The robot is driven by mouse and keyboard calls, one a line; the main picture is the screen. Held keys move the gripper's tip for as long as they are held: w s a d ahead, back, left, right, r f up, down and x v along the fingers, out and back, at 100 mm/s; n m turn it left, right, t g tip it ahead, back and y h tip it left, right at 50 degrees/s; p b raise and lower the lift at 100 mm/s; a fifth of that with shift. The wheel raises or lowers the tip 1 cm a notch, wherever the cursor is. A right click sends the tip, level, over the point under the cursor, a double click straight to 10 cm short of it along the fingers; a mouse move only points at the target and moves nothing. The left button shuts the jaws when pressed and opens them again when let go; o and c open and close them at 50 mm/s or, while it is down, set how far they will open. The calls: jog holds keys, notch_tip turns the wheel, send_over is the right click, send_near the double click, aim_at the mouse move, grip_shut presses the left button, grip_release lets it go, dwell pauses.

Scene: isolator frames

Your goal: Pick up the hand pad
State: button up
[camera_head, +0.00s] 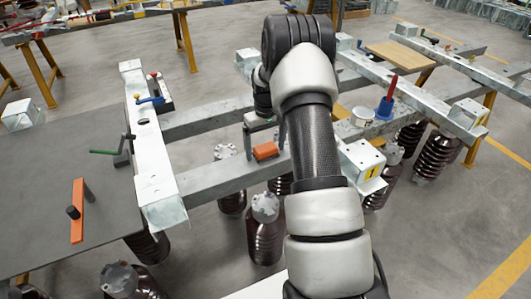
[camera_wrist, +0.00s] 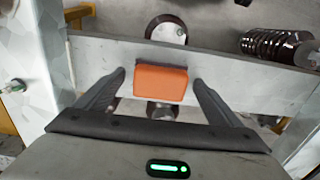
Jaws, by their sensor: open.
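An orange block, which I take to be the hand pad (camera_head: 265,151), lies on the grey metal crossbeam (camera_head: 215,182). The pad also shows near the middle of the wrist view (camera_wrist: 161,83), with a dark edge along its far side. My gripper (camera_head: 264,137) is above the pad, pointing down. In the wrist view my gripper (camera_wrist: 160,79) is open, with one dark finger on each side of the pad. Gaps show between the fingers and the pad's sides. I cannot tell how far the fingertips are above the beam.
A dark table (camera_head: 40,170) at left carries an orange strip tool (camera_head: 77,212). A green-handled tool (camera_head: 122,152) and a blue-and-red tool (camera_head: 152,98) sit by the left beam (camera_head: 150,160). Brown insulators (camera_head: 265,235) stand below. A blue-based red-handled tool (camera_head: 386,103) stands right.

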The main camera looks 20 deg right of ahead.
aim_at(266, 147)
jog(key=shift+c, duration=0.4)
jog(key=c, duration=1.1)
jog(key=shift+r, duration=0.15)
notch_tip(266, 147, up, 10)
jog(key=shift+f+p, duration=0.1)
jog(key=shift+p, duration=0.95)
jog(key=o, duration=0.3)
jog(key=shift+c, duration=0.8)
